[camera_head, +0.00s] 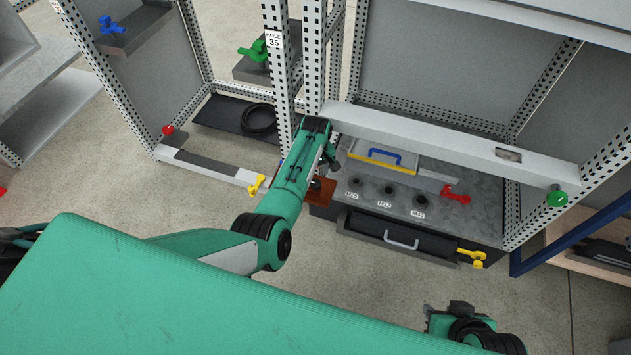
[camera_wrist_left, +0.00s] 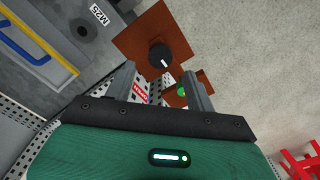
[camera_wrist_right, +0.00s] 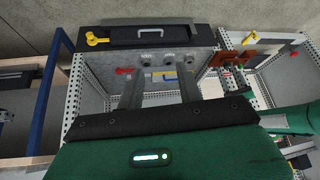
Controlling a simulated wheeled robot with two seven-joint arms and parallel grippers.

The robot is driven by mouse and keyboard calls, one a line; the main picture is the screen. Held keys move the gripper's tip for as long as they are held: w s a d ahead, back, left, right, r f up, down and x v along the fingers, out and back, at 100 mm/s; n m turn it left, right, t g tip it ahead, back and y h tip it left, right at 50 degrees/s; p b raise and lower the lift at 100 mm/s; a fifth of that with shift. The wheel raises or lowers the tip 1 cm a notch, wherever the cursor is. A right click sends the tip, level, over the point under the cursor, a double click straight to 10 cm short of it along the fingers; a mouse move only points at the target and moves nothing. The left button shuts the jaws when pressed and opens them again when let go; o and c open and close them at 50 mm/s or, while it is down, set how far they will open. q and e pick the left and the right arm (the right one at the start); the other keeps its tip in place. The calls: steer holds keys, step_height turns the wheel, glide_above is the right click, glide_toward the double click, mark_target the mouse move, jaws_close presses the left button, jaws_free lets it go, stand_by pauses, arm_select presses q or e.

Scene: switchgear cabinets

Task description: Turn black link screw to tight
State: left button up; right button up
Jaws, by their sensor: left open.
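The black link screw, a round black knob with a white mark (camera_wrist_left: 160,56), sits on a brown copper-coloured plate (camera_wrist_left: 135,42) in the left wrist view. The plate also shows in the head view (camera_head: 321,192), beside the grey cabinet drawer unit and partly hidden by my left arm. My left gripper (camera_wrist_left: 159,76) is open and empty; the knob appears beyond the gap between its fingertips, apart from them as far as I can tell. My right gripper (camera_wrist_right: 161,78) is open and empty, with its wrist (camera_head: 460,322) low at the right of the head view.
A white crossbar (camera_head: 440,142) and perforated posts (camera_head: 278,70) stand close to my left arm. A yellow clamp (camera_head: 257,186) lies left of it.

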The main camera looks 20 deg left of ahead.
mark_target(315, 183)
arm_select(q)
step_height(315, 183, down, 4)
steer(key=shift+r+b, duration=0.25)
steer(key=shift+b, duration=0.3)
steer(key=shift+f+b, duration=0.35)
steer(key=shift+f, duration=0.55)
arm_select(e)
steer(key=shift+w+a+f+t+y, duration=0.15)
steer(key=shift+w+a+t+y, duration=0.1)
steer(key=shift+w+a+t, duration=0.35)
steer(key=shift+w+a+f+t+y, duration=0.2)
steer(key=shift+w+a+t+y, duration=0.15)
steer(key=shift+a, duration=0.5)
steer(key=shift+w+a+f+t+y, duration=0.2)
steer(key=shift+w+a+t, duration=0.25)
steer(key=shift+a, duration=0.25)
arm_select(q)
steer(key=c, duration=1)
arm_select(e)
steer(key=shift+r, duration=0.1)
